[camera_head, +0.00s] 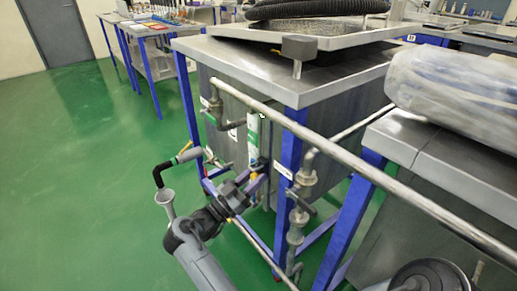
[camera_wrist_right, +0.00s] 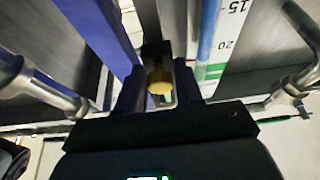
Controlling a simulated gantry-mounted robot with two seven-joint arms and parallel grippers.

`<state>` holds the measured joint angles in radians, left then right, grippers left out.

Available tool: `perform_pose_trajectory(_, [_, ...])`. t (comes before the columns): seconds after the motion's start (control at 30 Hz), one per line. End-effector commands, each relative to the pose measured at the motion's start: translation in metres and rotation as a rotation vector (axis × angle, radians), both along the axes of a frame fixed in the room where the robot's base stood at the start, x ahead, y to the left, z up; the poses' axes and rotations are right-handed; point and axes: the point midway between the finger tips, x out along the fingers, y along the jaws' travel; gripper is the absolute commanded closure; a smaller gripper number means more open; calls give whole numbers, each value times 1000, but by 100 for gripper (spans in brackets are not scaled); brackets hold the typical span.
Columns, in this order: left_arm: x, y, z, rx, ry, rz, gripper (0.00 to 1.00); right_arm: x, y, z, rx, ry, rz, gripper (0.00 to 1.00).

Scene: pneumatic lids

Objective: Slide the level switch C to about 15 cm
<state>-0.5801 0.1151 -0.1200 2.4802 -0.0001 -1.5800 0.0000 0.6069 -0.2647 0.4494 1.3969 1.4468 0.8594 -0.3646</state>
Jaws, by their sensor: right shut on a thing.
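My right gripper (camera_head: 257,168) reaches from the bottom of the head view to the front of the grey tank, low beside the white and green level gauge (camera_head: 253,137). In the right wrist view its two dark fingers (camera_wrist_right: 160,88) are shut on a small yellow knob (camera_wrist_right: 159,81), which looks like the level switch. No letter C is readable on it. The gauge scale (camera_wrist_right: 225,25) shows just right of the fingers, with marks 15 and 20 above a green band. The knob sits below the 20 mark in the picture; its exact reading cannot be told. My left gripper is out of view.
A blue table leg (camera_head: 291,150) and a vertical pipe with valves (camera_head: 300,195) stand right of the gripper. A long horizontal pipe (camera_head: 360,165) crosses in front of the tank. Green floor (camera_head: 80,200) lies open at left.

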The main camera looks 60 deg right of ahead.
Motion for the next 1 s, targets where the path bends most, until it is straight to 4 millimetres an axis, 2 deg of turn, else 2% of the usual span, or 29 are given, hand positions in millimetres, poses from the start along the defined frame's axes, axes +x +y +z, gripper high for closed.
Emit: perform_pose_trajectory(1.0, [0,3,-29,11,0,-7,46,0,-1,-34,5,1,0,100])
